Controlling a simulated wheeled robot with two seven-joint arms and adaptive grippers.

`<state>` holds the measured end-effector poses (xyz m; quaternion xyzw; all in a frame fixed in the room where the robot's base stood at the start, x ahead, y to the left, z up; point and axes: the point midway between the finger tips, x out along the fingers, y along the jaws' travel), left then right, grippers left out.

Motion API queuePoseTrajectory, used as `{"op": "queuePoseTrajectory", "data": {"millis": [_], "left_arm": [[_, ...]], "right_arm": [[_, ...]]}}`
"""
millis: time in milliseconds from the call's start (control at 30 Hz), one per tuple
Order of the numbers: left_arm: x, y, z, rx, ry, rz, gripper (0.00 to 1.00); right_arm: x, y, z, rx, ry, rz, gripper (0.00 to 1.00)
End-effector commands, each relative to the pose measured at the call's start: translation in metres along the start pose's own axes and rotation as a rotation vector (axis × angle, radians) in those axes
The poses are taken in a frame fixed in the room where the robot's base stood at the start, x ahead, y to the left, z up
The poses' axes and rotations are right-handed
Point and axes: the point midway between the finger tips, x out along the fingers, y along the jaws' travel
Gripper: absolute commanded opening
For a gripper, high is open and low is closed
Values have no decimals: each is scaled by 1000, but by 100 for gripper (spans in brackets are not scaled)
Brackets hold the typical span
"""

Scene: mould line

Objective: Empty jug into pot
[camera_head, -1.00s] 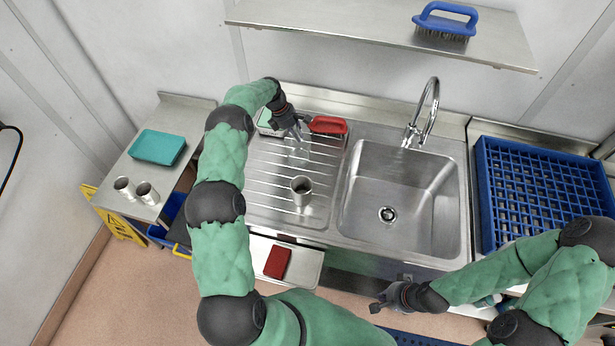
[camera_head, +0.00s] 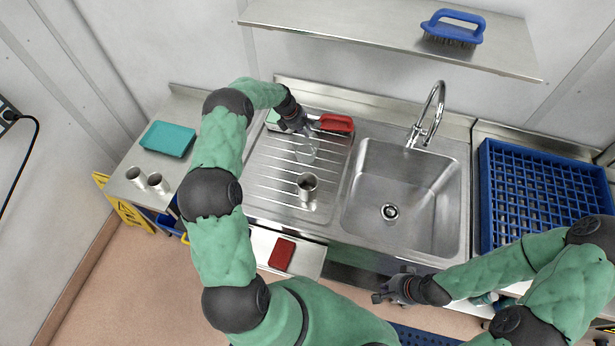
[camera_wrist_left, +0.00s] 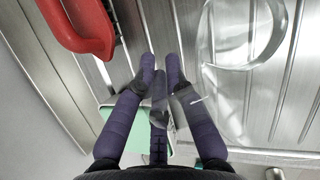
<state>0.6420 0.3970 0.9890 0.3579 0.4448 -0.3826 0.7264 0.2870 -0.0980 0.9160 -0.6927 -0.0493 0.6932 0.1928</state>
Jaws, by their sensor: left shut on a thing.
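A clear see-through jug (camera_head: 306,150) is over the ribbed drainboard, below my left gripper (camera_head: 303,132). My left gripper is shut on the jug; in the left wrist view the jug's round glass rim and body (camera_wrist_left: 240,70) show to the right of the fingers (camera_wrist_left: 160,85). Whether the jug touches the drainboard and what it holds I cannot tell. An upright steel pot (camera_head: 307,187) stands on the drainboard, nearer to me than the jug. My right gripper (camera_head: 380,298) is low in front of the sink, away from both; its finger state is unclear.
A red-handled brush (camera_head: 335,123) lies right beside the left gripper. A sink (camera_head: 400,200) with a tap (camera_head: 430,110) is to the right, then a blue rack (camera_head: 545,190).

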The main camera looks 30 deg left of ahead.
Motion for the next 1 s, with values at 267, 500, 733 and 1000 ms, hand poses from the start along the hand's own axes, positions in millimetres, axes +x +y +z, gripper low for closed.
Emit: {"op": "queuePoseTrajectory", "data": {"millis": [267, 500, 733, 1000], "left_arm": [[-14, -11, 6, 66, 16, 167, 0], [-31, -21, 14, 116, 28, 292, 0], [-62, -31, 27, 162, 37, 407, 0], [-86, -39, 37, 230, 53, 583, 0]], "right_arm": [[11, 4, 0, 0, 0, 0, 0], [51, 18, -1, 0, -2, 0, 0], [83, 30, -3, 0, 0, 0, 0], [138, 49, -5, 0, -1, 0, 0]]}}
